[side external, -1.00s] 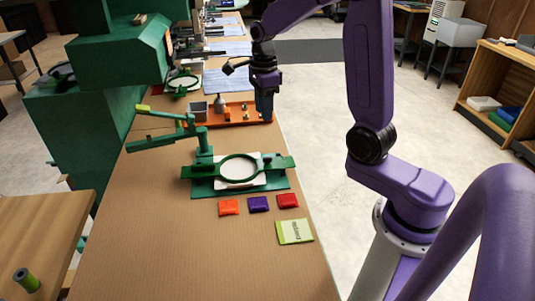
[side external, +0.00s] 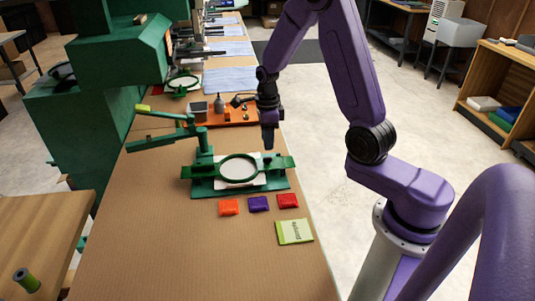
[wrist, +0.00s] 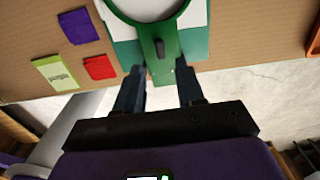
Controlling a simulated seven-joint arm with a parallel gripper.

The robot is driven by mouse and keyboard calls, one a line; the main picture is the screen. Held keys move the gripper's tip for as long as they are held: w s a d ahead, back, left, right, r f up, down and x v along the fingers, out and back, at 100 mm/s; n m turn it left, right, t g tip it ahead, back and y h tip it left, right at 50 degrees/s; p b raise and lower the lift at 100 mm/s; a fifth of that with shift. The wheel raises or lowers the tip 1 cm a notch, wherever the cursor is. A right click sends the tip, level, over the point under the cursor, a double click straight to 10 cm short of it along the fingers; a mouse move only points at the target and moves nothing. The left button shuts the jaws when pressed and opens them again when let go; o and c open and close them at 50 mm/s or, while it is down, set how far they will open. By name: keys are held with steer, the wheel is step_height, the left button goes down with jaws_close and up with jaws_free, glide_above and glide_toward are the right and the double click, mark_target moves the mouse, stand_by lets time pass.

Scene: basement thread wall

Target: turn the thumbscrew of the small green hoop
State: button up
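The small green hoop (side external: 239,169) lies flat, with white material inside its ring, on a green base (side external: 206,192) on the bench. Its ring also shows at the top of the wrist view (wrist: 145,18). A small dark upright piece (wrist: 160,48), which looks like the thumbscrew, stands on the green bar beside the ring. My gripper (wrist: 160,72) is open and empty; its two fingers lie apart on either side of the bar's end in the picture. In the side view my gripper (side external: 268,146) points down at the hoop's right end. Whether it touches anything cannot be told.
Orange (side external: 229,207), purple (side external: 259,204) and red (side external: 288,200) packets and a pale green card (side external: 295,231) lie in front of the hoop. An orange tray (side external: 225,118) with small items is behind it. A green arm (side external: 160,117) stands at left. The front of the bench is clear.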

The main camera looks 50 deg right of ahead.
mark_target(268, 160)
steer(key=shift+f, duration=3.2)
jaws_close()
